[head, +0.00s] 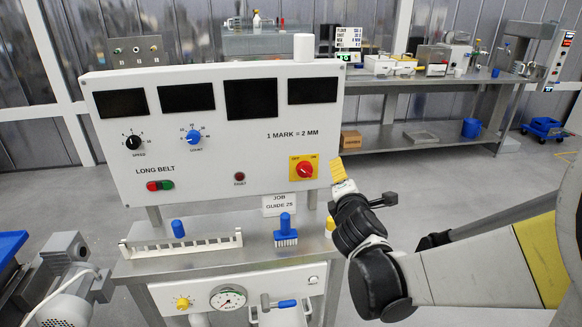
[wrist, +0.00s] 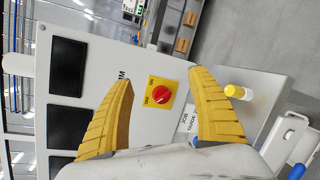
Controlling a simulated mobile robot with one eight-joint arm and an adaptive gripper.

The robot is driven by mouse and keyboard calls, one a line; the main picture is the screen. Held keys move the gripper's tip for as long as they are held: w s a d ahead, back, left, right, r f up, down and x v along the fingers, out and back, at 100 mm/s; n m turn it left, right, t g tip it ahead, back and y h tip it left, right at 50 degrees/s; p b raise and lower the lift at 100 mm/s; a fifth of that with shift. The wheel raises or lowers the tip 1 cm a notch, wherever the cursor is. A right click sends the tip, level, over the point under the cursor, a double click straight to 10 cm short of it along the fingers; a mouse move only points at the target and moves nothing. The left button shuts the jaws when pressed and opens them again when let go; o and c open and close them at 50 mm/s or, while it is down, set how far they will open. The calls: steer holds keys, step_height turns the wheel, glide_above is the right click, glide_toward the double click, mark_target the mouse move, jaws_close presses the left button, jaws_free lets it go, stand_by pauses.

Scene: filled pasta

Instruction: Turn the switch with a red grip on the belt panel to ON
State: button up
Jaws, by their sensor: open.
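The belt panel (head: 215,125) is a white upright board with dark displays and knobs. Its red-grip switch (head: 304,169) sits on a yellow plate at the panel's lower right, with OFF lettered at upper left and ON at upper right. The grip's exact setting is too small to tell. In the wrist view the red grip (wrist: 160,96) shows whole, between and beyond my yellow fingers. My gripper (head: 338,170) is open and empty, just right of the switch in the head view, with its fingers (wrist: 160,76) apart and not touching the grip.
The panel also carries a black speed knob (head: 133,142), a blue knob (head: 193,136) and red and green buttons (head: 160,185). Below, a bench holds a white rack (head: 185,244), a blue-handled brush (head: 286,232) and a job guide card (head: 279,205). A yellow-capped bottle (wrist: 235,91) stands near one finger.

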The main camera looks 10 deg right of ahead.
mark_target(306, 175)
steer(key=w+a+f+n+t+y, duration=0.35)
steer(key=w+a+f+n, duration=0.3)
steer(key=n, duration=0.85)
steer(key=shift+g+y, duration=0.25)
steer(key=w+p, duration=0.1)
steer(key=w, duration=0.2)
steer(key=w+f+p, duration=0.1)
steer(key=w, duration=0.2)
steer(key=w+p, duration=0.1)
steer(key=w, duration=0.2)
steer(key=shift+w+d+f, duration=0.15)
steer(key=shift+w, duration=0.4)
steer(key=shift+c, duration=0.4)
steer(key=c, duration=1.1)
